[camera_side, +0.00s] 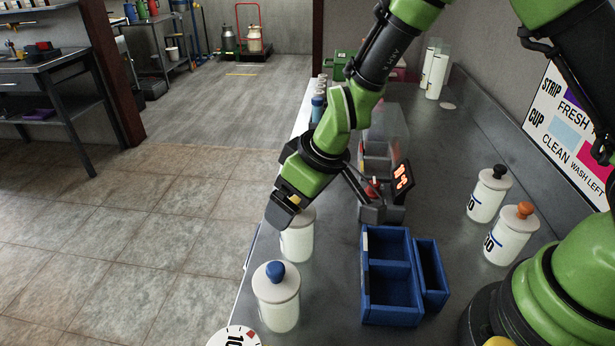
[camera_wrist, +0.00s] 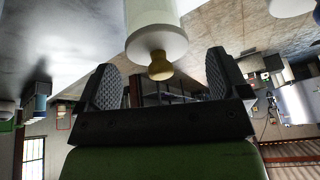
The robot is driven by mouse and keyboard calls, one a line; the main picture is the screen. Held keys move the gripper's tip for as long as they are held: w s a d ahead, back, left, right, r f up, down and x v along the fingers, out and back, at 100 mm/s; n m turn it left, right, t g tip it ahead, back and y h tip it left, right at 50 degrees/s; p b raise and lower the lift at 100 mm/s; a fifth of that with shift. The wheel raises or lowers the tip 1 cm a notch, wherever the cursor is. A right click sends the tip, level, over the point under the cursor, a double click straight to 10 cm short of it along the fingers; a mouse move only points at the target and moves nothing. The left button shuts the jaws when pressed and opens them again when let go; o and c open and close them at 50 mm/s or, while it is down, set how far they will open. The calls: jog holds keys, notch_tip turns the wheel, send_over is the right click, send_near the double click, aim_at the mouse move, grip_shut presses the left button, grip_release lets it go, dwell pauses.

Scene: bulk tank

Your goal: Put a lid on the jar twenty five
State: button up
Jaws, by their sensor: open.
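My gripper (camera_wrist: 163,85) is open, its two dark ridged fingers apart and nothing held between them. In the wrist view a white jar (camera_wrist: 150,10) wears a pale lid (camera_wrist: 158,44) with a yellow-tan knob (camera_wrist: 160,68), which points toward the gap between the fingers. In the side view this jar (camera_side: 298,242) stands below my gripper (camera_side: 284,207), which hides part of its top. A blue-knobbed lidded jar (camera_side: 277,302) stands nearer the camera. A black-knobbed jar (camera_side: 487,197) and an orange-knobbed jar (camera_side: 508,238) stand at right. I cannot read a twenty-five on any jar.
A blue divided bin (camera_side: 390,308) sits mid-bench, behind it a device with a lit red display (camera_side: 402,178). Two tall white containers (camera_side: 435,75) stand at the back, with a small pale disc (camera_side: 447,106) nearby. A round dial marked 10 (camera_side: 233,337) is at the front edge.

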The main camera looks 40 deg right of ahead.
jog(key=v, duration=0.9)
jog(key=shift+r, duration=0.25)
jog(key=shift+d, duration=0.1)
jog(key=s+d+r+m+t, duration=0.1)
jog(key=s+d+r+m, duration=0.3)
jog(key=s+r, duration=0.2)
jog(key=s+d+r+m+t, duration=0.2)
jog(key=s+d+r+m, duration=0.2)
jog(key=s, duration=0.6)
jog(key=shift+s+d+r, duration=0.2)
jog(key=shift+d+r, duration=0.15)
jog(key=shift+r, duration=0.55)
